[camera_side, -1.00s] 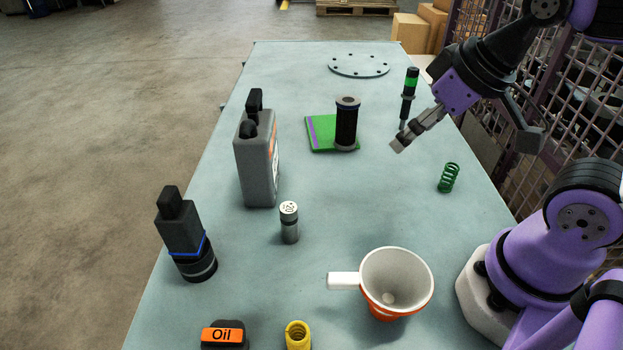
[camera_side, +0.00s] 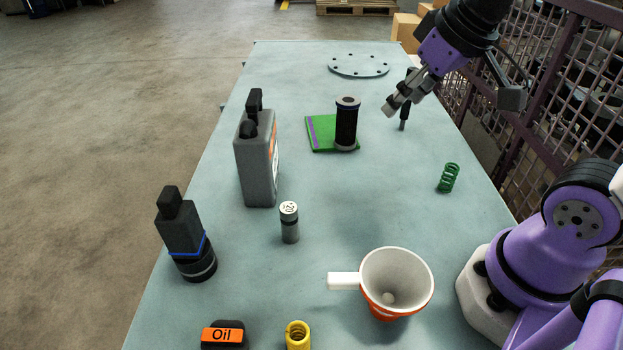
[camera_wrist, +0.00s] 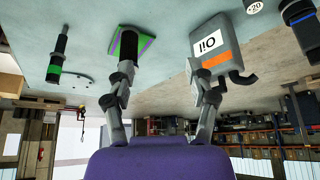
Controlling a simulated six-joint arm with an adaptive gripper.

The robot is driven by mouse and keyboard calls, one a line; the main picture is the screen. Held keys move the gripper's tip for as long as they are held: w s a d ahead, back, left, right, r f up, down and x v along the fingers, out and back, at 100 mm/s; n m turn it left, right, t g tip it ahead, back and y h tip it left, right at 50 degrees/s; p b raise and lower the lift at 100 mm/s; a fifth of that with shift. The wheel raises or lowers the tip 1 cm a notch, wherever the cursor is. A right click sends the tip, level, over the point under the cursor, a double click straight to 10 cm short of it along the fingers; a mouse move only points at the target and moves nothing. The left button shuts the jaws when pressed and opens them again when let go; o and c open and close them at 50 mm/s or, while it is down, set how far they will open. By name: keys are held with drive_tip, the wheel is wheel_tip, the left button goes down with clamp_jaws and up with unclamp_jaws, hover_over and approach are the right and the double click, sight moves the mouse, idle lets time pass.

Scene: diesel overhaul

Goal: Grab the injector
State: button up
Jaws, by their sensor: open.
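The injector (camera_side: 403,124), a slim dark upright piece, stands near the right edge of the table in the side view, partly hidden behind my gripper. In the wrist view the injector (camera_wrist: 58,52) shows at the far left, black with a green band, outside the space between the fingers. My gripper (camera_side: 396,102) is tilted down to the left and overlaps the injector in the side view; contact cannot be told there. In the wrist view my gripper (camera_wrist: 163,82) has its two fingers wide apart with nothing between them.
A black cylinder (camera_side: 347,125) stands on a green pad (camera_side: 322,132) left of the gripper. A grey oil bottle (camera_side: 258,165), a green spring (camera_side: 448,178) and a funnel (camera_side: 398,275) stand nearer. A flat disc (camera_side: 358,66) lies behind. A mesh fence (camera_side: 560,110) borders the right.

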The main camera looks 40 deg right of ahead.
drive_tip(key=w+d+r+m, duration=0.2)
drive_tip(key=w+d+r, duration=0.1)
drive_tip(key=w+d, duration=0.4)
drive_tip(key=m+g+h, duration=0.1)
drive_tip(key=m+h, duration=0.1)
approach(414, 69)
drive_tip(key=x, duration=0.4)
drive_tip(key=shift+w+d+f, duration=0.15)
drive_tip(key=shift+d+f, duration=0.05)
drive_tip(key=shift+d, duration=0.15)
drive_tip(key=x, duration=0.5)
drive_tip(key=shift+a+f, duration=0.2)
drive_tip(key=shift+f, duration=0.25)
clamp_jaws()
